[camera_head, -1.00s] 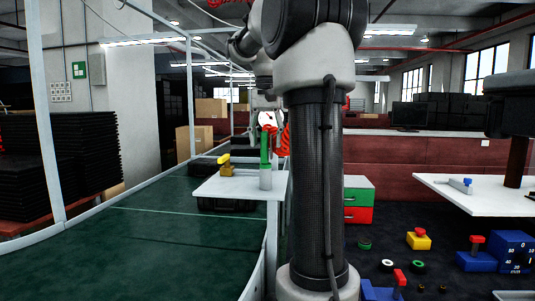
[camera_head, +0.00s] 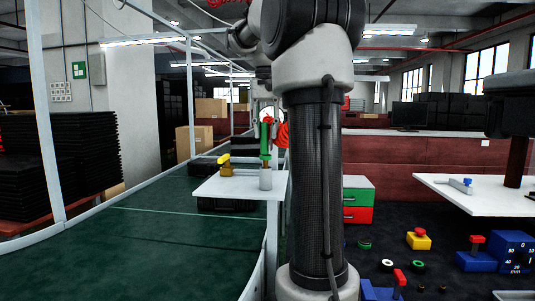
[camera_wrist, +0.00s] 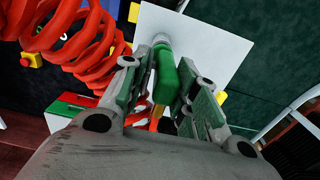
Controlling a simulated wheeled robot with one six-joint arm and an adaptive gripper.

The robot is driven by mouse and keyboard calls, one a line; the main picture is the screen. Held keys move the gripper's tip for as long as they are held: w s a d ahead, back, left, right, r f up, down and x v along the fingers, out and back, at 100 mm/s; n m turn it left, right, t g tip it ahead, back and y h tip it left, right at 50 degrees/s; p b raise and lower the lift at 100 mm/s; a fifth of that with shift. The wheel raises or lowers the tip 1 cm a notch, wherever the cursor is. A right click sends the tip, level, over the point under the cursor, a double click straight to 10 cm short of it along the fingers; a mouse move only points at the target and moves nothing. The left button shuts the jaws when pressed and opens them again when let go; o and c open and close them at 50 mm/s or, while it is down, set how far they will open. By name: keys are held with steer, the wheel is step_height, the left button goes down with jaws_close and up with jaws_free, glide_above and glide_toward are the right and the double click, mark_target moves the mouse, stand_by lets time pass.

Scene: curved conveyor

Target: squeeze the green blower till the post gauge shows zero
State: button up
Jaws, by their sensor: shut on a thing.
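The green blower (camera_head: 265,138) stands upright above a grey cup-like holder (camera_head: 265,180) on a small white table (camera_head: 238,190). My gripper (camera_head: 266,146) is around its upper part, a finger on each side. In the wrist view the green blower (camera_wrist: 166,75) lies between the fingers of my gripper (camera_wrist: 168,80), which is shut on it. A red part shows at the top of the blower in the head view. I cannot make out a post gauge or its reading.
The green conveyor (camera_head: 140,240) curves past on the left. A red coiled hose (camera_wrist: 75,40) hangs beside my gripper. A blue block with white numbers (camera_head: 512,252) is at lower right.

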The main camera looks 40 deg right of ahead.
steer(key=shift+r, duration=3)
steer(key=shift+a, duration=0.1)
